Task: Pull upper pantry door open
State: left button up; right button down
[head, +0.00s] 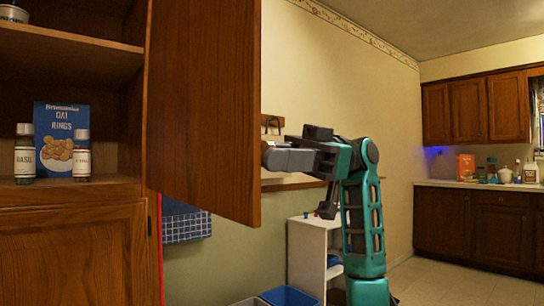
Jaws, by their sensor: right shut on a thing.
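The upper pantry door (205,110) is brown wood and stands swung wide open, hinged at the cabinet's right side. The upper pantry compartment (108,112) is exposed. My right gripper (268,155) is at the door's free edge, in its lower half, and is shut on the door there. Its fingertips are partly hidden behind the door, so the exact hold, on edge or handle, does not show. My left gripper is not in view.
A blue oat rings box (62,130) and two spice jars, one marked basil (25,152), stand on the pantry shelf. The lower pantry door (70,255) is shut. Open floor lies right.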

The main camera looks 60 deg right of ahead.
jog(key=c, duration=0.7)
grip_release()
jog(key=shift+d, duration=0.1)
jog(key=shift+p+v, duration=0.4)
jog(key=shift+v, duration=5.95)
